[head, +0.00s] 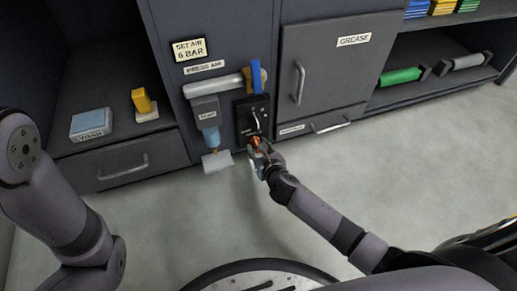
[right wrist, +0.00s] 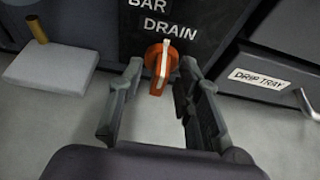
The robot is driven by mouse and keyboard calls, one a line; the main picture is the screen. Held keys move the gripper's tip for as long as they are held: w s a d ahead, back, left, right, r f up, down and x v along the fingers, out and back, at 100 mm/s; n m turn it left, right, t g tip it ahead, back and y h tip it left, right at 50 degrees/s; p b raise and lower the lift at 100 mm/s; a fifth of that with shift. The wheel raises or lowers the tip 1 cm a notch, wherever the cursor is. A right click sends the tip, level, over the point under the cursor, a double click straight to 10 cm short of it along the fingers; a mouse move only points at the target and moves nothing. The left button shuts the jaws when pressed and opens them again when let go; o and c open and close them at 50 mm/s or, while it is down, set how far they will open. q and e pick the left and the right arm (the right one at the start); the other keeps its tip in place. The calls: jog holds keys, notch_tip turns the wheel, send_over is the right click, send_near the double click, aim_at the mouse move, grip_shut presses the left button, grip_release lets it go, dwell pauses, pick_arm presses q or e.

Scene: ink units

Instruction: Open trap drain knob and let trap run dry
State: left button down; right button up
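The orange drain knob (right wrist: 160,68), with a pale stripe, sits below the word DRAIN on a black panel (right wrist: 205,20). In the head view the knob (head: 256,141) is partly covered by my right gripper (head: 262,150). In the right wrist view my right gripper (right wrist: 161,80) is open, with one finger on each side of the knob and visible gaps to it. The trap (head: 209,137) has a blue bowl under a grey labelled body. A brass outlet (right wrist: 37,30) points down over a white pad (right wrist: 50,72). My left arm is at the left; its gripper is out of view.
A drawer labelled DRIP TRAY (right wrist: 262,80) is right of the knob. A grey door labelled GREASE (head: 335,75) is above it. A blue lever (head: 256,78) stands above the panel. Shelves hold a pale blue box (head: 91,124) and a green roll (head: 400,76). The floor in front is clear.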

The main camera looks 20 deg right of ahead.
grip_shut()
